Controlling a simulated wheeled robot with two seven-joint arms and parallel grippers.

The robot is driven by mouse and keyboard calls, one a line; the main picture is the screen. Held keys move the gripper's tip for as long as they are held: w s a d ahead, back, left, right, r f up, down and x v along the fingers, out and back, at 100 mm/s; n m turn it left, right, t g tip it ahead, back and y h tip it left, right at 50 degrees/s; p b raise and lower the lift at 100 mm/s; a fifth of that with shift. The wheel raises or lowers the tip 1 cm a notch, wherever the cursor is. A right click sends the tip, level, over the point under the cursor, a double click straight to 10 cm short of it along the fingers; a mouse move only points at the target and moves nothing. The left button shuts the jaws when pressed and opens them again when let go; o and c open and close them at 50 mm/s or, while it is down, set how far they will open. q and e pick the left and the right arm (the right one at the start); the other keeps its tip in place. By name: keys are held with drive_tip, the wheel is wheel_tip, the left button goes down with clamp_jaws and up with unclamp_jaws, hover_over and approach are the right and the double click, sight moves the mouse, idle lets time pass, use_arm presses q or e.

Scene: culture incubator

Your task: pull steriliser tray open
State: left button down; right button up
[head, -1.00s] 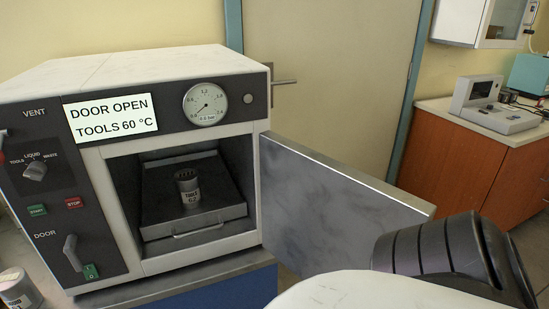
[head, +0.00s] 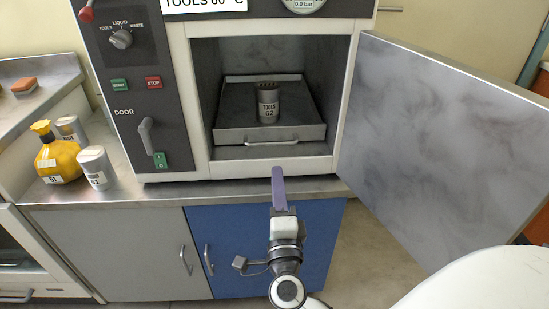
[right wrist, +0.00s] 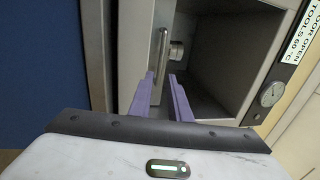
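The steriliser tray (head: 235,134) is a grey metal tray inside the open chamber, with a thin bar handle (head: 272,142) on its front. A cylindrical canister labelled TOOLS (head: 268,105) stands upright on it. My right gripper (head: 279,172) is in front of and below the chamber opening, apart from the handle. In the right wrist view its two purple fingers (right wrist: 161,76) are spread with nothing between them. The handle (right wrist: 158,52) lies just beyond the fingertips there, and the canister (right wrist: 177,50) shows behind it. My left gripper is not in view.
The steriliser door (head: 440,135) stands wide open on the right. A yellow flask (head: 58,160) and two canisters stand on the counter at left. Cabinets (head: 120,250) are below. The space before the chamber is free apart from my arm.

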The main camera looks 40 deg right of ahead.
drive_tip(key=x, duration=0.9)
drive_tip(key=shift+w+d, duration=0.1)
drive_tip(key=shift+w, duration=0.15)
clamp_jaws()
